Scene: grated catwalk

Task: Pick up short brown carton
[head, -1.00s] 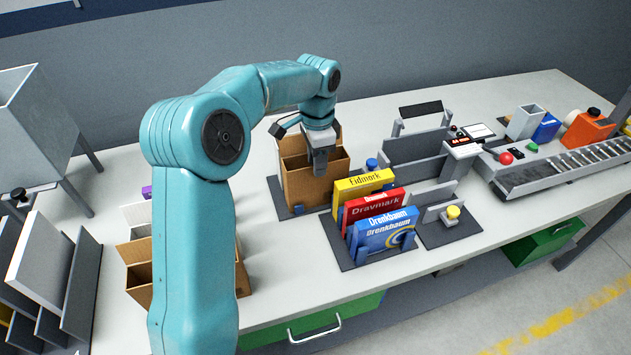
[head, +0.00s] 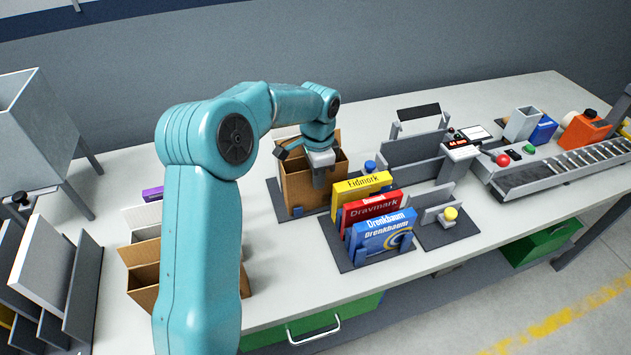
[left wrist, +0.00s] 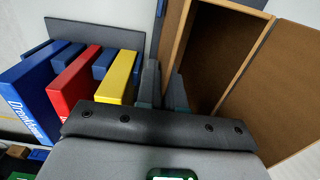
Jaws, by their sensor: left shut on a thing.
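The open-topped brown carton (head: 298,190) stands upright on a dark base plate near the middle of the table, with a flap raised at the back. My left gripper (head: 318,176) points down at the carton's near right wall and is shut on that wall. In the left wrist view, the gripper (left wrist: 165,92) has one finger on each side of the carton's wall, and the inside of the carton (left wrist: 220,50) looks empty where it shows. My right gripper is not in view.
Yellow (head: 361,185), red (head: 371,208) and blue (head: 384,232) boxes stand in a rack just right of the carton. Other brown cartons (head: 143,285) stand at left, partly behind my arm. A roller conveyor (head: 545,170) is at the right. The front table strip is clear.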

